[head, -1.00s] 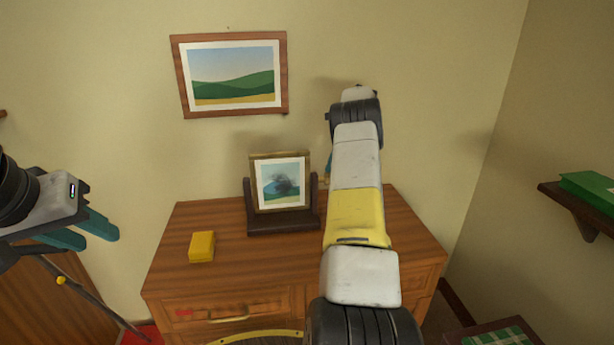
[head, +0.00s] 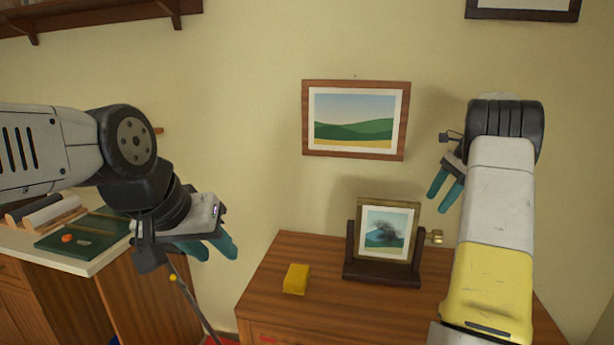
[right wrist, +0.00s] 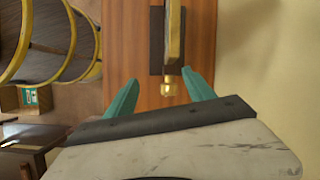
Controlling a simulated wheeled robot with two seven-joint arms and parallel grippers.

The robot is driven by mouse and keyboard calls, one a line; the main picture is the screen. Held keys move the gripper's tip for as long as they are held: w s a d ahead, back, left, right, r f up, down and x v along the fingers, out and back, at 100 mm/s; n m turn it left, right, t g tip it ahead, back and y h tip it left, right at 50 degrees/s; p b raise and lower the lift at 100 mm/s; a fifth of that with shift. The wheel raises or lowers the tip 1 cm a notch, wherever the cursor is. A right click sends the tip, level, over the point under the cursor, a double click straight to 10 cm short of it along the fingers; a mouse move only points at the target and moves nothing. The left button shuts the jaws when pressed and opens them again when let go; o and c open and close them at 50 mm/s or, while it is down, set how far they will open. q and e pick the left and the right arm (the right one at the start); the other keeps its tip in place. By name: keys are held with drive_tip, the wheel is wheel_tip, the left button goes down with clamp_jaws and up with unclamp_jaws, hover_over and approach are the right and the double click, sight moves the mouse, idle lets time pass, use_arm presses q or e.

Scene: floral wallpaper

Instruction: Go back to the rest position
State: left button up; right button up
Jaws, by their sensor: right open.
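My left gripper (head: 212,250) is at the left of the head view, its teal fingers apart and empty, in front of the wall and beside the dresser. My right gripper (head: 437,208) is open and empty at the right, above the dresser's back and right of the framed picture (head: 388,232) on its dark stand (head: 380,276). In the right wrist view its open fingers (right wrist: 162,78) point toward the dresser, with a small brass knob (right wrist: 168,88) showing between them.
A yellow block (head: 296,279) lies on the wooden dresser (head: 330,308). A landscape picture (head: 356,118) hangs on the wall. A counter with a green board (head: 85,236) stands at left, and a shelf (head: 100,14) is above it.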

drive_tip(key=s+a+r+n+t+h, duration=0.1)
drive_tip(key=s+a+r+n+t, duration=0.2)
drive_tip(key=s+a+r+n, duration=0.85)
drive_tip(key=s+a+f+n+t, duration=0.1)
drive_tip(key=s+a+f+n, duration=0.1)
drive_tip(key=s+a, duration=0.4)
drive_tip(key=s+a+f+n+t+h, duration=0.1)
drive_tip(key=s+a+n, duration=0.4)
drive_tip(key=s, duration=1)
drive_tip(key=a+f, duration=0.1)
drive_tip(key=a, duration=0.1)
drive_tip(key=shift+a+f, duration=0.3)
drive_tip(key=shift+f, duration=0.05)
